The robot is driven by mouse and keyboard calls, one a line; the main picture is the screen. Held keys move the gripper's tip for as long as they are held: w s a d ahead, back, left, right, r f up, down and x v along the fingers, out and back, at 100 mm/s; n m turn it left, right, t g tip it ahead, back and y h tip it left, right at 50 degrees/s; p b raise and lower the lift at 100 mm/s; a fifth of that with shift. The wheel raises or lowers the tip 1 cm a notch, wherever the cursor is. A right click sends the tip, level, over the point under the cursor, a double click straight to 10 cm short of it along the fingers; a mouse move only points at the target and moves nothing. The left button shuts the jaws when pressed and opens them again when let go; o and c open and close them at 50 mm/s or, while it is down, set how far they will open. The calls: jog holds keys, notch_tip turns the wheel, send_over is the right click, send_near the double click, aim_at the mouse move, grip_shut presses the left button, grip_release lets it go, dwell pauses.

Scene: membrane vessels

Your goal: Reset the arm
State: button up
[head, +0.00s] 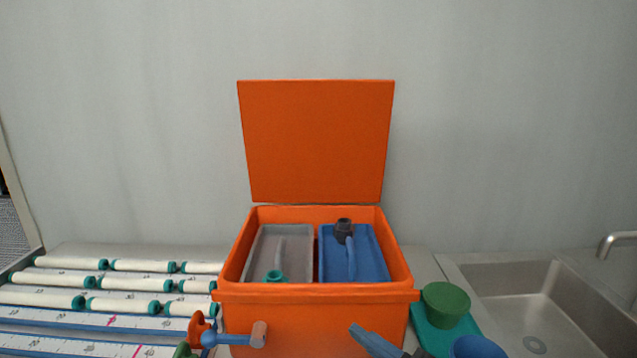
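Neither my arm nor my gripper can be made out in the head view. An orange box (315,322) stands in the middle with its lid (316,140) raised upright at the back. Inside it are a grey tray (262,250) on the left and a blue tray (372,262) on the right. The grey tray holds a grey piece with a teal end (275,276). The blue tray holds a blue piece with a dark grey head (343,229).
White tubes with teal ends (135,285) lie in rows on the left. A blue-and-orange piece (230,338) and a blue bar (372,341) show at the box front. A green cup (446,303) stands on a teal tray (430,333), near a blue cup (478,347). A sink (520,290) is at right.

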jog(key=s+d+f+m+t+h+b, duration=0.1)
jog(key=s+d+f+m+h, duration=0.35)
jog(key=s+f, duration=0.25)
jog(key=s+d+f+m+t+h+b, duration=0.1)
jog(key=s+d+f+m+h+b, duration=0.1)
jog(key=s+d+f+m+h, duration=0.35)
jog(key=s+d+f+m+b, duration=0.1)
jog(key=s+d, duration=0.3)
jog(key=s, duration=0.5)
jog(key=s+d+f+m+b, duration=0.1)
jog(key=s+d, duration=0.2)
jog(key=s, duration=0.6)
jog(key=shift+s+d+h, duration=0.3)
jog(key=shift+d+h, duration=0.05)
jog(key=shift+h, duration=0.05)
jog(key=shift+c, duration=0.8)
